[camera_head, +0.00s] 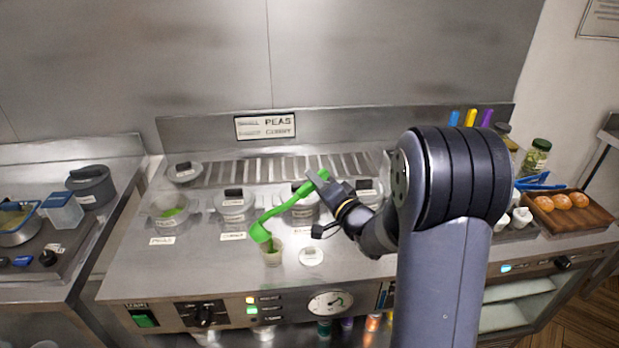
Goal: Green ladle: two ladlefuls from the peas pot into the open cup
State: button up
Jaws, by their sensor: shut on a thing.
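My gripper (320,181) is shut on the upper end of the handle of the green ladle (283,207). The ladle slants down to the left, and its bowl hangs at the rim of the open cup (272,259); I cannot tell whether they touch. Some green shows at the cup's mouth, but I cannot tell peas from the ladle there. The peas pot (163,220) stands open at the left of the range, with green peas (173,211) inside and a PEAS label in front.
A round white lid (311,257) lies right of the cup. Lidded pots (235,205) stand in a row behind.

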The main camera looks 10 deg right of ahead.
notch_tip(320, 180, down, 7)
jog(key=w+d+m+b, duration=0.1)
jog(key=d+m+b, duration=0.1)
jog(key=m, duration=0.3)
jog(key=shift+d+t, duration=0.3)
jog(key=shift+d, duration=0.1)
jog(key=shift+w, duration=0.1)
jog(key=shift+r, duration=0.1)
dwell(0.5)
